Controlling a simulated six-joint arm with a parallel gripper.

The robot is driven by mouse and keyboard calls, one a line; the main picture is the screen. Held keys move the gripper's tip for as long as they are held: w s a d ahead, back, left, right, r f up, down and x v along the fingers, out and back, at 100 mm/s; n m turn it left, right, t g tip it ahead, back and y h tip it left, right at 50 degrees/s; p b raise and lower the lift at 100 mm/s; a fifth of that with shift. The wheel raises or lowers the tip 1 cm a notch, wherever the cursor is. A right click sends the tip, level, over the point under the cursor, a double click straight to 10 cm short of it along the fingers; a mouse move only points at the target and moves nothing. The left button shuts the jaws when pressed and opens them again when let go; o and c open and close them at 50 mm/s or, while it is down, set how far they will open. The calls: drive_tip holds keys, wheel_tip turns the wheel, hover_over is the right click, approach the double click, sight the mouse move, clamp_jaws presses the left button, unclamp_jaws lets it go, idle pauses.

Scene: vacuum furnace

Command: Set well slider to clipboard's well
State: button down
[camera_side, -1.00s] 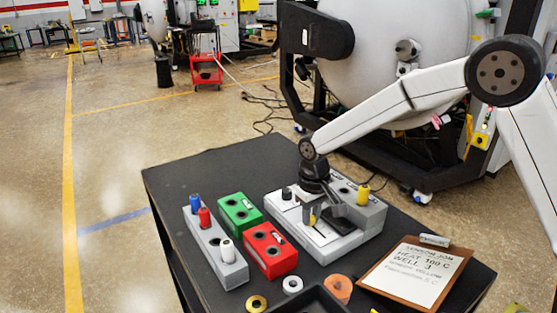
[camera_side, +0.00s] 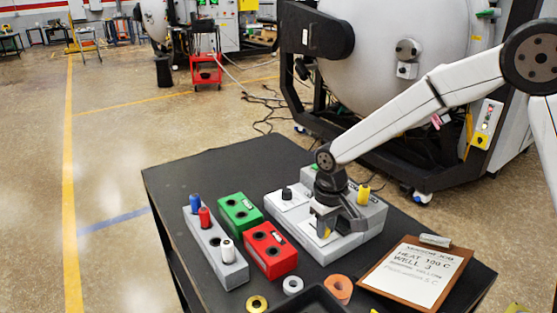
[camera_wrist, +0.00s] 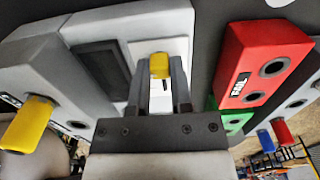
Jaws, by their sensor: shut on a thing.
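The grey-and-white calibrator block (camera_side: 350,238) stands on the black table. My gripper (camera_side: 322,231) is low over its front side, shut on a small yellow slider knob (camera_wrist: 159,65), seen between the fingers (camera_wrist: 162,85) in the wrist view. A white panel lies beyond the knob; its slot and any well marks are mostly hidden by my fingers. The clipboard (camera_side: 372,284) lies at the table's front right. Its sheet reads "HEAT 100 C" and "WELL 3", with fainter lines below.
A yellow probe (camera_side: 363,194) stands in the block's back right part. Green (camera_side: 240,214) and red (camera_side: 270,250) blocks stand to its left, beside a grey rack (camera_side: 213,250) with blue, red and white probes. Loose rings and a black tray lie in front.

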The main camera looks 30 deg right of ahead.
sight(327, 230)
drive_tip(key=shift+s, duration=0.2)
drive_tip(key=c, duration=0.5)
unclamp_jaws()
drive_tip(key=shift+r, duration=0.1)
drive_tip(key=shift+r, duration=3.85)
drive_tip(key=s+d+f+t, duration=0.1)
drive_tip(key=s+d+f, duration=0.1)
drive_tip(key=s, duration=0.2)
drive_tip(key=s+d+f, duration=0.2)
drive_tip(key=s+d, duration=0.1)
drive_tip(key=s, duration=0.2)
drive_tip(key=s+d+f+t, duration=0.1)
drive_tip(key=s+d+f, duration=0.1)
drive_tip(key=s+f, duration=0.1)
drive_tip(key=shift+s+d+t, duration=0.3)
drive_tip(key=shift+s+d, duration=0.05)
drive_tip(key=shift+s, duration=0.4)
